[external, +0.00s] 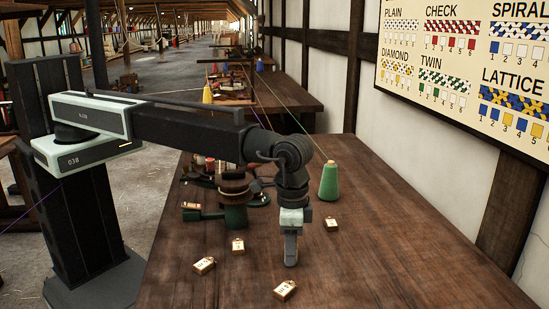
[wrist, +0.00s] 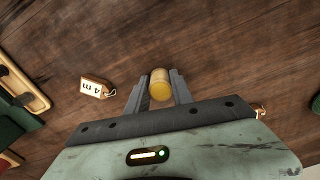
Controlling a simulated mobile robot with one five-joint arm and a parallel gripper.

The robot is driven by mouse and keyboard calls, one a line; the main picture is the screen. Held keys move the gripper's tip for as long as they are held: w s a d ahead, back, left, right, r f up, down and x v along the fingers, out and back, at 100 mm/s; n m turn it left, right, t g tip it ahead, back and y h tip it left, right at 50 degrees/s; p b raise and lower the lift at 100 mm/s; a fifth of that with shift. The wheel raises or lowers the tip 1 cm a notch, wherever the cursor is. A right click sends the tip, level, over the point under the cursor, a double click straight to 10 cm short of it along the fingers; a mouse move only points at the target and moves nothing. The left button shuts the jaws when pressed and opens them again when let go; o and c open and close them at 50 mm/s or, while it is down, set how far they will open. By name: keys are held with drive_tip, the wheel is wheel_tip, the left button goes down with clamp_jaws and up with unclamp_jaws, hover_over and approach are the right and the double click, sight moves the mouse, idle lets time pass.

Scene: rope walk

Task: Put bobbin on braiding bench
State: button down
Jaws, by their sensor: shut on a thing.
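The bobbin (wrist: 160,76), a small yellow cylinder with a paler end, sits between the two grey fingers of my gripper (wrist: 160,92) in the wrist view. My gripper is shut on it. In the external view my gripper (external: 290,258) points straight down, low over the front part of a dark wooden bench (external: 390,240). The bobbin is hidden there behind the fingers. I cannot tell whether it touches the bench top. The wood also shows beneath it in the wrist view (wrist: 235,50).
Several wooden tags lie around my gripper, one (external: 285,290) close in front and another (wrist: 97,87) left of the fingers. A green cone of yarn (external: 329,184) stands behind right. A green and wood device (external: 235,205) stands left. The bench's right side is clear.

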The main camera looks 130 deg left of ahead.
drive_tip(key=shift+r, duration=0.15)
drive_tip(key=shift+f, duration=0.25)
drive_tip(key=c, duration=1.1)
unclamp_jaws()
drive_tip(key=shift+r, duration=0.1)
wheel_tip(320, 180, up, 12)
drive_tip(key=r+p, duration=0.1)
drive_tip(key=p, duration=1.1)
drive_tip(key=s+d+m, duration=0.2)
drive_tip(key=s+d, duration=0.1)
drive_tip(key=s, duration=0.8)
drive_tip(key=s+d+m, duration=0.2)
drive_tip(key=s+d, duration=0.1)
drive_tip(key=s, duration=0.7)
drive_tip(key=s+d+m, duration=0.2)
drive_tip(key=s+d, duration=0.2)
drive_tip(key=s, duration=0.7)
drive_tip(key=shift+s+f+m, duration=0.35)
drive_tip(key=shift+m, duration=0.05)
